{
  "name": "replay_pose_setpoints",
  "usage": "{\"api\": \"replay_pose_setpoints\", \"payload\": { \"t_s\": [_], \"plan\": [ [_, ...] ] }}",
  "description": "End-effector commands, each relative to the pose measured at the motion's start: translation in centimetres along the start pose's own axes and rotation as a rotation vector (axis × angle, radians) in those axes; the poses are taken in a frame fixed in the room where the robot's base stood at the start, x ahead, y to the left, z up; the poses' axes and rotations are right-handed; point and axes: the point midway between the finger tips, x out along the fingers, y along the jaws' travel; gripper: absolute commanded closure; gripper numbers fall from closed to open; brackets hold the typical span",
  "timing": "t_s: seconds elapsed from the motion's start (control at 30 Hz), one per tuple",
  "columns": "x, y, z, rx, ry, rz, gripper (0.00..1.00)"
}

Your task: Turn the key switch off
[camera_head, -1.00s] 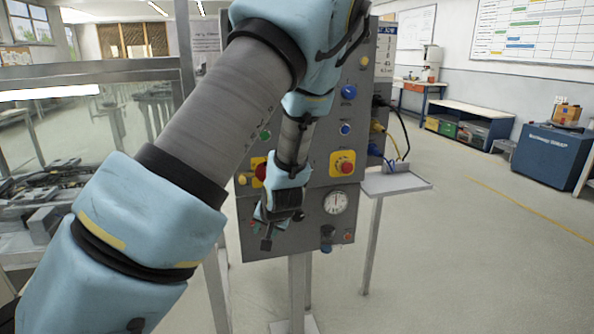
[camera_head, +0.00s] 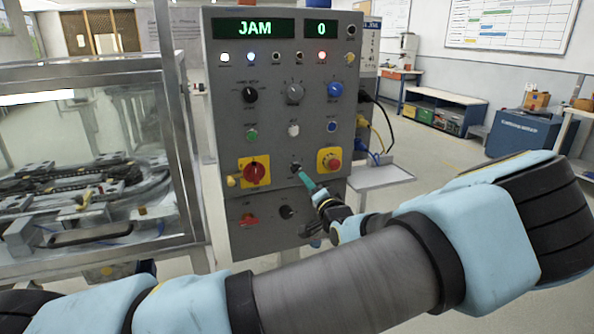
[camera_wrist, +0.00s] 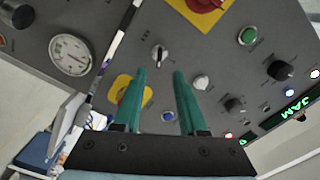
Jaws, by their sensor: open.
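The key switch (camera_head: 295,168) is a small dark round switch on the grey control panel (camera_head: 228,110), between a red rotary knob and a red stop button. In the wrist view the key switch (camera_wrist: 158,55) shows a pale upright bar at its centre, just past the fingertips and between them. My gripper (camera_head: 303,177) points at it from the lower right, with teal fingers. In the wrist view my gripper (camera_wrist: 160,72) is open, with nothing between its fingers. The fingers appear short of the switch, but the exact gap is hard to tell.
The red rotary knob (camera_head: 255,172) and stop button (camera_head: 332,160) flank the switch on yellow plates. A white button (camera_head: 293,130) sits above. The display (camera_head: 254,28) reads JAM and 0. A glass-walled track enclosure (camera_head: 90,130) stands left, a small shelf (camera_head: 380,177) right.

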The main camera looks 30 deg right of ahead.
Motion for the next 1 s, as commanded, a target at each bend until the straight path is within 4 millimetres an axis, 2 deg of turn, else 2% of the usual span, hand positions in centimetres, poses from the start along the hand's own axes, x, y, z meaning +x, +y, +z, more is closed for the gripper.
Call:
{"api": "replay_pose_setpoints", "payload": {
  "t_s": [0.2, 0.4, 0.6, 0.83, 1.0],
  "plan": [
    [4.3, -0.4, -0.1, 0.001, 0.0, -0.001, 0.59],
    [7.0, -0.2, -0.1, 0.0, 0.0, 0.001, 0.59],
    [7.9, 0.0, 0.0, 0.0, -0.001, 0.002, 0.59],
    [8.0, 0.1, 0.0, -0.001, -0.001, 0.003, 0.59],
    [7.9, 0.0, 0.0, -0.001, -0.001, 0.003, 0.77]
  ]
}}
